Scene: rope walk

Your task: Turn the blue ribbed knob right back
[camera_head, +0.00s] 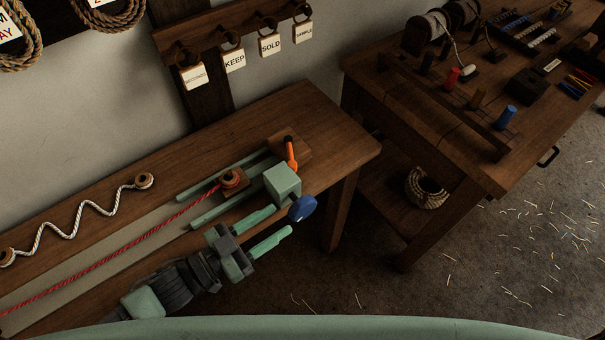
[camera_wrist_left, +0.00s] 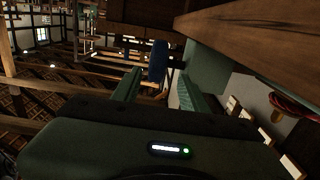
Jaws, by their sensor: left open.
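The blue knob (camera_head: 302,208) sits on the near right side of a pale green block (camera_head: 283,182) on the long wooden bench. Its ribs are too small to make out. My left gripper (camera_head: 281,221) is open and empty, with its two pale green fingers pointing at the knob from the lower left. In the left wrist view the knob (camera_wrist_left: 157,60) shows ahead, in the gap between the two fingertips (camera_wrist_left: 160,77). The fingers look apart from the knob. My right gripper is in neither view.
An orange lever (camera_head: 290,152) stands behind the green block. A second table (camera_head: 440,120) with tools stands at the right. The floor between is open, with scattered straw-like bits.

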